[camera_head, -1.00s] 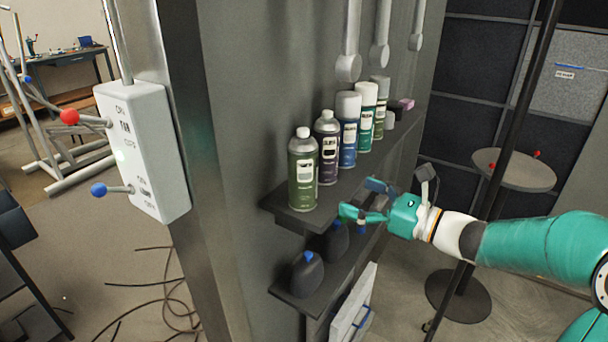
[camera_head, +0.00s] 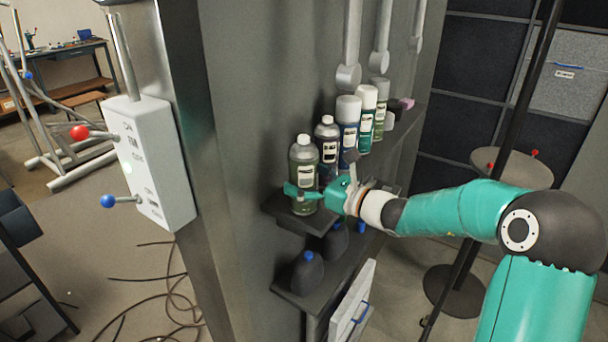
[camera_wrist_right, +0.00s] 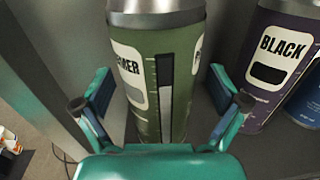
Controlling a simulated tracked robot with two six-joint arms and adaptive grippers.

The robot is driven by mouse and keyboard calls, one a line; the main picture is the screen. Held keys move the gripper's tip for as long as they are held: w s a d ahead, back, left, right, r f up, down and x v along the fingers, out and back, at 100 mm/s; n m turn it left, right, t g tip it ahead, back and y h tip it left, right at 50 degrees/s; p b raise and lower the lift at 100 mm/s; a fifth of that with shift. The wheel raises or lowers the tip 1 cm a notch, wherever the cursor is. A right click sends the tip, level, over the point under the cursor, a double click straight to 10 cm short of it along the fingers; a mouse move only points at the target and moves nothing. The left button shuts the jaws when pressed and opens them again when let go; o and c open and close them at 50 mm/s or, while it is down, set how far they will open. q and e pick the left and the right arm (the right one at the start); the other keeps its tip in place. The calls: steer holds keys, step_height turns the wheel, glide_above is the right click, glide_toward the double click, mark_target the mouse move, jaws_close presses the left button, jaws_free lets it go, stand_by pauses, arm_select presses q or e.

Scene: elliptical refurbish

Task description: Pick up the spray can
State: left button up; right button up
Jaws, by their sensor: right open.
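A green spray can (camera_head: 303,160) with a silver top stands upright at the near end of the upper shelf. In the right wrist view the can (camera_wrist_right: 180,50) shows a label partly reading "MER". My right gripper (camera_head: 306,192) is open at the can's lower half. In the right wrist view one finger is on each side of the can, with visible space on both sides, and the palm is in front. The can's base is partly hidden by the gripper. My left gripper is not in view.
A purple can labelled BLACK (camera_wrist_right: 277,62) stands close to the right of the green can in the wrist view. Several more cans line the upper shelf (camera_head: 283,213). Dark bottles (camera_head: 307,275) stand on the lower shelf. A white switch box (camera_head: 153,160) is at left.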

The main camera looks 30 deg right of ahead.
steer(key=shift+c, duration=0.2)
steer(key=c, duration=1.3)
steer(key=shift+r, duration=0.1)
steer(key=shift+c, duration=0.2)
